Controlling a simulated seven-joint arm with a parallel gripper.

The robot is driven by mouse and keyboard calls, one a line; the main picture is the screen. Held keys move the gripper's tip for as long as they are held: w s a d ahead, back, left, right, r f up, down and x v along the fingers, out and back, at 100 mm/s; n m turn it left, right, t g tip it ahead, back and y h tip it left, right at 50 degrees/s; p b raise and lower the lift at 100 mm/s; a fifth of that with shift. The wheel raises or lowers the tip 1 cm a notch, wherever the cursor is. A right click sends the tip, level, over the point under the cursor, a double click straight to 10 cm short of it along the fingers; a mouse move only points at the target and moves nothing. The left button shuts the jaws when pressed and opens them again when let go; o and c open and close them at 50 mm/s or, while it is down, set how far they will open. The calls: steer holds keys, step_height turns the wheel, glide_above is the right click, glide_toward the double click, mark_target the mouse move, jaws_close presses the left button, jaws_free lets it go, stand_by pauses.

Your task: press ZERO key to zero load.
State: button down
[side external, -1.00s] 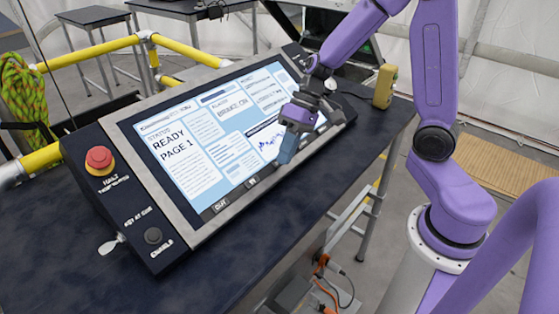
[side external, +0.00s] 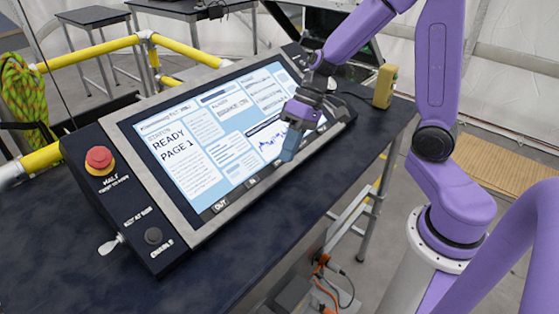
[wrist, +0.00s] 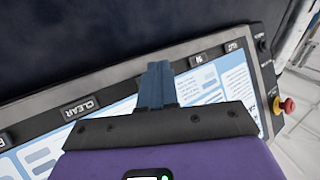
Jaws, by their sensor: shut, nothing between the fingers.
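The tilted touchscreen console (side external: 163,222) stands on the dark table, its lit screen (side external: 215,150) showing "READY PAGE 1". A row of small dark keys runs along its lower bezel, including an OUT key (side external: 220,206). In the wrist view, a key that looks like CLEAR (wrist: 80,109) is left of my fingers and another small key (wrist: 197,59) is right of them. I cannot read a ZERO label in any view; my gripper hides part of the row. My gripper (side external: 289,157) has its blue-grey fingers together and empty, over the lower bezel. Contact cannot be told. The fingertips also show in the wrist view (wrist: 156,66).
A red mushroom button (side external: 99,158) and a black ENABLE knob (side external: 153,236) are on the console's left panel. A yellow handheld box (side external: 384,86) stands at the table's right end. The table front (side external: 215,270) is clear.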

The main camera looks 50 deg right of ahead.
steer(key=shift+s+r, duration=0.75)
steer(key=shift+r, duration=0.3)
steer(key=shift+s+r, duration=0.7)
steer(key=shift+r, duration=0.3)
steer(key=s+f+n+h, duration=0.1)
steer(key=s+n+h, duration=0.5)
steer(key=s+n, duration=0.5)
steer(key=shift+s, duration=2.85)
steer(key=shift+d, duration=0.1)
